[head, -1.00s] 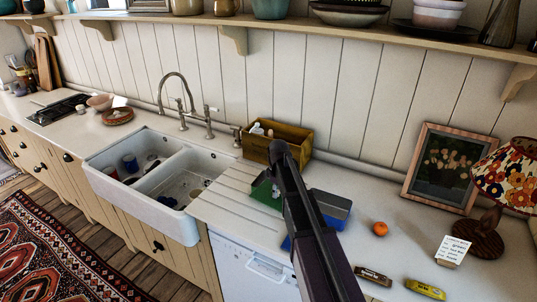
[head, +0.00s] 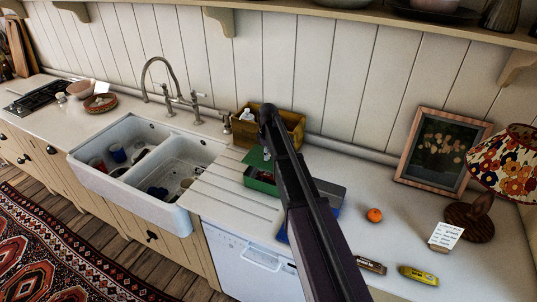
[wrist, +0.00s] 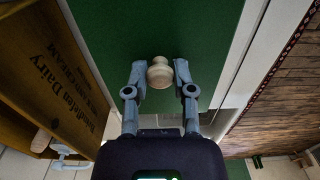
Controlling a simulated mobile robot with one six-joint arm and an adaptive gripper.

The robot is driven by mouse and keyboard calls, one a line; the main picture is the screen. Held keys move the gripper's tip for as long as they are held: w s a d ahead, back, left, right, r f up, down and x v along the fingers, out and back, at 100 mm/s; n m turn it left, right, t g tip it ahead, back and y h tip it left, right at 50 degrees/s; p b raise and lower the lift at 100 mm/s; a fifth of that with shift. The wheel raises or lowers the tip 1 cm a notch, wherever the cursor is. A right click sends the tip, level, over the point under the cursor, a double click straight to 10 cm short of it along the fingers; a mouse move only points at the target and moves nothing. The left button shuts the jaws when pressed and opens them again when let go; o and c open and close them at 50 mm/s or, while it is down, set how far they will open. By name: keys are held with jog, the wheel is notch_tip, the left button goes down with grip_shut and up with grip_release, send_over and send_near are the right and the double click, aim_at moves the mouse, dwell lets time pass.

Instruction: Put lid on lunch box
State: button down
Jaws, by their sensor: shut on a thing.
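My gripper (wrist: 159,68) is shut on the pale round knob (wrist: 160,76) of a flat green lid (wrist: 145,30), seen in the wrist view. In the head view the lid (head: 257,158) shows as a small green patch beside my arm, which hides the gripper. Just below it on the counter is a green-walled box (head: 262,188), partly covered by my arm. A blue container (head: 331,190) shows at the arm's right side. I cannot tell how these parts join, or how high the lid is.
A wooden crate (head: 290,124) with small items stands behind, against the wall; it is close at left in the wrist view (wrist: 45,75). The double sink (head: 135,160) is at left. An orange (head: 375,215), two bars, a card, a picture and a lamp are at right.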

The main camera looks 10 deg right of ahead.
jog(key=shift+a+f+b, duration=0.1)
jog(key=shift+f+b, duration=2.7)
jog(key=shift+f, duration=0.1)
jog(key=shift+w+f+b, duration=0.1)
jog(key=shift+f+b, duration=0.5)
jog(key=c, duration=0.7)
grip_release()
jog(key=shift+c, duration=0.2)
jog(key=shift+r, duration=0.15)
jog(key=shift+r+p, duration=5.4)
jog(key=shift+p, duration=0.15)
jog(key=s+f+m+b, duration=0.4)
jog(key=s+m, duration=0.1)
jog(key=s, duration=0.9)
jog(key=s+f+m+b, duration=0.4)
jog(key=s+m, duration=0.2)
jog(key=s, duration=0.9)
jog(key=shift+d+f, duration=0.15)
jog(key=shift+d, duration=0.2)
